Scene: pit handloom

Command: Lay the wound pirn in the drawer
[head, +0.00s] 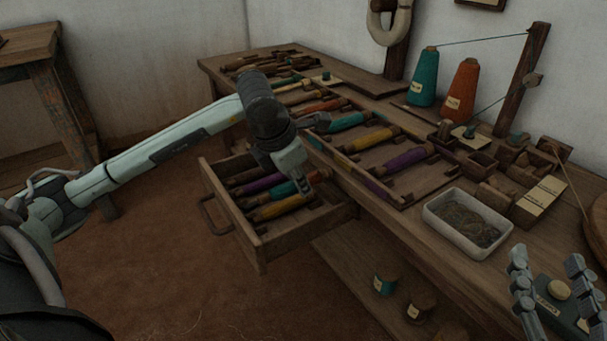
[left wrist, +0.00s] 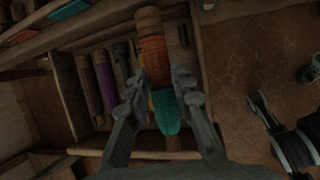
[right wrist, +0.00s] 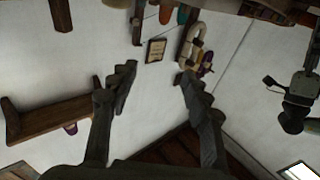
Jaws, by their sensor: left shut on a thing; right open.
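The drawer (head: 258,242) is pulled out from the bench's front, with several pirns inside, among them a purple one (left wrist: 104,82) and a yellow one (head: 277,208). My left gripper (head: 303,182) is over the drawer. In the left wrist view, its fingers (left wrist: 160,88) are shut on a wound pirn (left wrist: 153,58), orange on one part and teal on the other, with bare wooden ends. The pirn is above the drawer's contents; whether it touches them I cannot tell. My right gripper (head: 549,285) is open and empty at the lower right; its fingers also show in the right wrist view (right wrist: 155,95).
The bench top (head: 460,262) carries a rack of coloured pirns (head: 370,140), a white tray (head: 445,245), and teal (head: 424,80) and orange (head: 462,90) thread cones. Floor is clear before the drawer.

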